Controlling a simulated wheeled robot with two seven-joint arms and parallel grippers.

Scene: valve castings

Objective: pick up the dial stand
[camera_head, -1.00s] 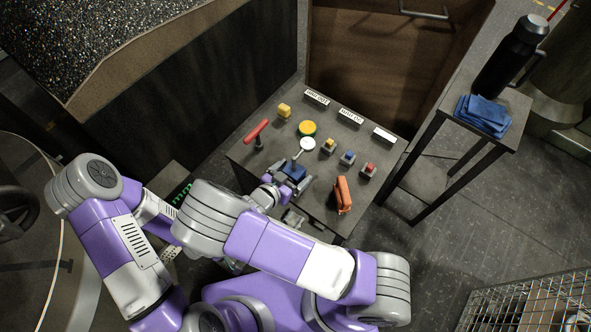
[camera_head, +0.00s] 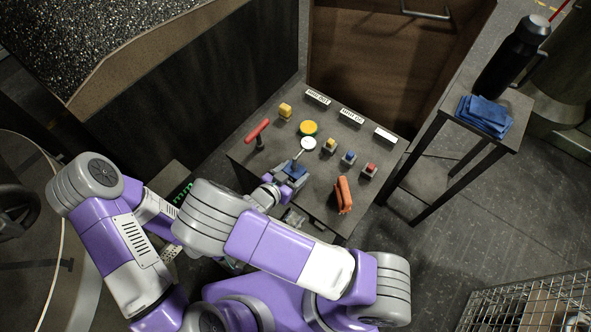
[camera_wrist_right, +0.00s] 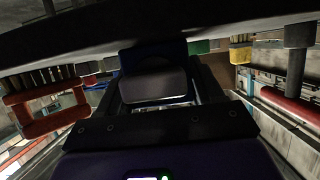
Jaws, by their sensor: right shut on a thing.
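The dial stand has a blue block base (camera_head: 296,169) and a thin arm carrying a round white dial (camera_head: 308,144). It is at the near side of the dark table (camera_head: 318,190). My right gripper (camera_head: 284,181) is shut on the base from the near side. In the right wrist view, the dark base (camera_wrist_right: 155,85) sits between the two fingers of my right gripper (camera_wrist_right: 157,95). Whether the base touches the table top cannot be told. My left arm is at the left of the head view, and its gripper does not show.
Near the stand are a red-handled tool (camera_head: 257,131), a yellow disc (camera_head: 309,128), a yellow block (camera_head: 285,110), small yellow, blue and red blocks, and an orange item (camera_head: 343,195). A side table (camera_head: 507,137) holds blue cloths (camera_head: 484,116) and a black bottle (camera_head: 511,57).

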